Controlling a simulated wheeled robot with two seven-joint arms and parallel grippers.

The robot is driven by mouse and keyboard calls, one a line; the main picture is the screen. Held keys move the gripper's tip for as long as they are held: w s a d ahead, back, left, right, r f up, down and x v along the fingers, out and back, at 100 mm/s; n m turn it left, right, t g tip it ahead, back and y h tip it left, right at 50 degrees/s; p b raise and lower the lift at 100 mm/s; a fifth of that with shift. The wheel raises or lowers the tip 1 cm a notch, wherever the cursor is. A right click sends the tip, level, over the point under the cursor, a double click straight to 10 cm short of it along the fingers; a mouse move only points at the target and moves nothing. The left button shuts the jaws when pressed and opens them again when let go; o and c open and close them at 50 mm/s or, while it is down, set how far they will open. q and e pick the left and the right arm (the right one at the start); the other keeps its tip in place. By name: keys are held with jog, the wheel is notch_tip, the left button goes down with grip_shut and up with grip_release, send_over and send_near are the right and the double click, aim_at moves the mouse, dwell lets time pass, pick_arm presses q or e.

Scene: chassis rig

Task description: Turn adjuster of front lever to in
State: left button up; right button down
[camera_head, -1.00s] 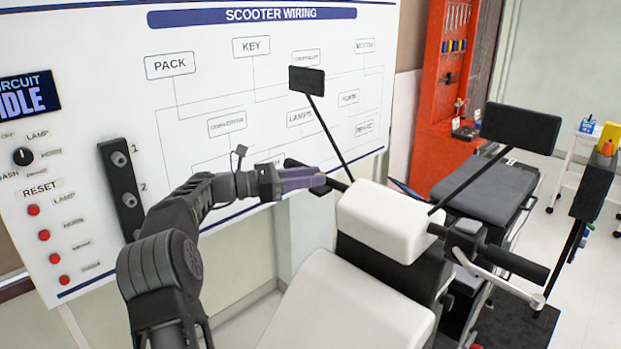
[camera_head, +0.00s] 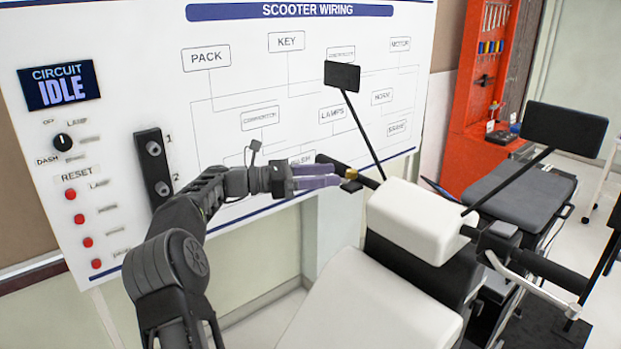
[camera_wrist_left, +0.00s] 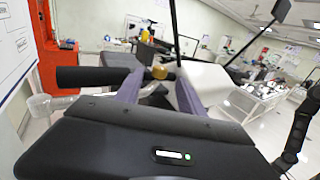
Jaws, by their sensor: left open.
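A small brass-coloured adjuster (camera_head: 350,175) sits on the scooter's left handlebar, beside the black grip (camera_head: 338,166). My left gripper (camera_head: 337,181) is open and empty, with its purple fingertips just short of the adjuster. In the left wrist view, the adjuster (camera_wrist_left: 159,72) appears between and beyond the two fingers, and the grip (camera_wrist_left: 90,76) crosses behind the left finger. A pale, see-through lever (camera_wrist_left: 40,106) shows there at the lower left; I cannot tell whether it is the front lever. I cannot read the adjuster's setting. My right gripper is out of view.
The white scooter cowl (camera_head: 415,218) stands right of the gripper, with a mirror (camera_head: 342,76) on a thin stalk above. The wiring board (camera_head: 240,110) is close behind my arm. A silver lever (camera_head: 530,288) sits by the right grip.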

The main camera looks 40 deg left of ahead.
pick_arm(q)
jog(key=shift+v, duration=1.85)
